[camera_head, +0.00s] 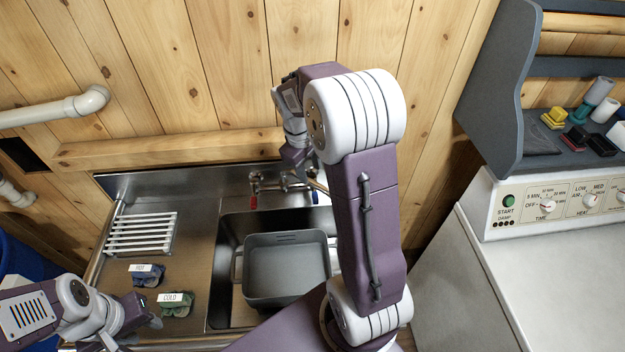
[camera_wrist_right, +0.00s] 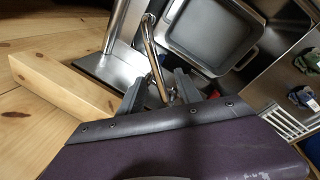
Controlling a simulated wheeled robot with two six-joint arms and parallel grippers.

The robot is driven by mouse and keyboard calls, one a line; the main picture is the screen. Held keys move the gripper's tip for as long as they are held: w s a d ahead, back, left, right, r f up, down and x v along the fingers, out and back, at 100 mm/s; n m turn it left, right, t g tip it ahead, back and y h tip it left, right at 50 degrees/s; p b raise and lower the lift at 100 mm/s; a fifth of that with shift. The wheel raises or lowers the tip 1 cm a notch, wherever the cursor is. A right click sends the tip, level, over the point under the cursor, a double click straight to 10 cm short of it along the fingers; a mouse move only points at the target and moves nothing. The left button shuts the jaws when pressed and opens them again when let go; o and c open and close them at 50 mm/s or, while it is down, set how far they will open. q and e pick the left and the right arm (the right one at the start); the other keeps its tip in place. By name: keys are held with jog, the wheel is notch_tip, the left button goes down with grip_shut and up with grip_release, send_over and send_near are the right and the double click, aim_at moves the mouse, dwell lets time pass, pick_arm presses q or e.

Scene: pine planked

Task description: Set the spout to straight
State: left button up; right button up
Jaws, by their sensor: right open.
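The chrome spout (camera_wrist_right: 151,52) rises between the two fingers of my right gripper (camera_wrist_right: 160,84) in the right wrist view. Its tip lies over the sink's edge, off to one side of the tub. In the head view the spout (camera_head: 318,187) runs to the right and is partly hidden behind my right arm. My right gripper (camera_head: 294,165) is at the tap, its fingers apart; I cannot tell if either touches the spout. My left gripper (camera_head: 140,322) is low at the left, away from the tap; its fingers are hard to make out.
A grey tub (camera_head: 285,262) sits in the sink basin (camera_head: 224,252). Red (camera_head: 254,202) and blue (camera_head: 314,197) tap handles flank the spout. A white rack (camera_head: 142,233) and cloths labelled HOT (camera_head: 147,277) and COLD (camera_head: 175,303) lie on the drainboard. A wooden rail (camera_head: 165,152) runs along the wall.

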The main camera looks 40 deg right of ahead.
aim_at(315, 182)
jog(key=x, duration=0.5)
jog(key=d+p+x, duration=0.1)
jog(key=x, duration=0.1)
jog(key=shift+w+d+f, duration=0.1)
jog(key=shift+w+f, duration=0.05)
jog(key=shift+w, duration=0.15)
jog(key=shift+s+a+f, duration=0.15)
jog(key=shift+a+f, duration=0.15)
jog(key=shift+f, duration=0.05)
pick_arm(q)
jog(key=shift+w+d+r, duration=0.2)
jog(key=shift+d+r, duration=0.2)
jog(key=shift+r, duration=0.3)
pick_arm(e)
jog(key=shift+d, duration=0.1)
jog(key=shift+d+f, duration=0.1)
jog(key=c, duration=0.3)
jog(key=shift+d, duration=0.1)
grip_shut()
pick_arm(q)
jog(key=shift+w+d, duration=0.1)
jog(key=shift+d, duration=0.05)
pick_arm(e)
jog(key=shift+w, duration=0.25)
